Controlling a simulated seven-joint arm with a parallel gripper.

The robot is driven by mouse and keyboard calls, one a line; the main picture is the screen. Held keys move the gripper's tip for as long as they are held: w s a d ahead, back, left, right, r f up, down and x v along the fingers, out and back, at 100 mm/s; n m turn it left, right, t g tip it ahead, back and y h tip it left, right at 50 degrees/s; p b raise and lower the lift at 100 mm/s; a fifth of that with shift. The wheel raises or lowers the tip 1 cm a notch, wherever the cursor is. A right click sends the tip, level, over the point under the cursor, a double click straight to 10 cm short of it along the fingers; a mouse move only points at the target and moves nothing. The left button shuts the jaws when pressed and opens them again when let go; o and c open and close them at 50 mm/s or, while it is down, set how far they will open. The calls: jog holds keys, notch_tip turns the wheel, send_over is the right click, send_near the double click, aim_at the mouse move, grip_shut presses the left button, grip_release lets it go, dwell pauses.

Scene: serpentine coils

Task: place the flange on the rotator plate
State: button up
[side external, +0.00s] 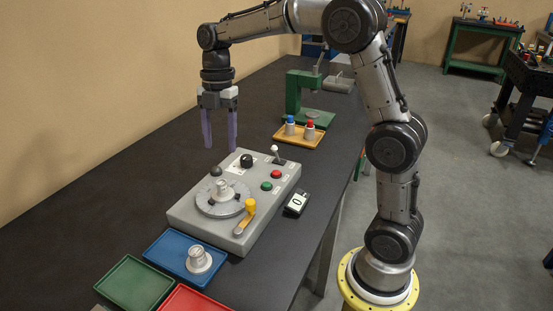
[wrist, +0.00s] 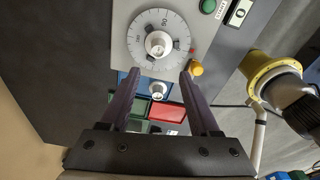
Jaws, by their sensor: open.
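The rotator plate (side external: 220,203) is a pale graduated disc on the grey control box; it also shows in the wrist view (wrist: 138,50). A silver, stepped round piece (side external: 223,187) stands at its middle; I cannot tell if it is a fixed hub or a separate flange. A similar silver flange (side external: 199,258) stands upright in the blue tray; in the wrist view the flange (wrist: 157,89) appears below the plate. My gripper (side external: 220,149) points down above the far end of the control box, open and empty; its purple fingers also show in the wrist view (wrist: 160,74).
The grey control box (side external: 261,213) carries a yellow-knobbed lever (side external: 249,207), buttons, a black knob and a toggle. Blue (side external: 172,263), green (side external: 134,283) and red (side external: 196,300) trays lie in front. A wooden tray with two capped pieces (side external: 300,139) and a green press (side external: 297,95) stand behind.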

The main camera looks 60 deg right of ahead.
jog(key=s+a+m+t, duration=0.2)
jog(key=s+m+t, duration=0.1)
jog(key=s+m, duration=0.7)
jog(key=s+a+m+t+h, duration=0.1)
jog(key=s+a+m+t, duration=0.1)
jog(key=s+m, duration=0.7)
jog(key=s, duration=0.5)
jog(key=shift+s+a+m+t, duration=0.2)
jog(key=shift+a+m+t, duration=0.2)
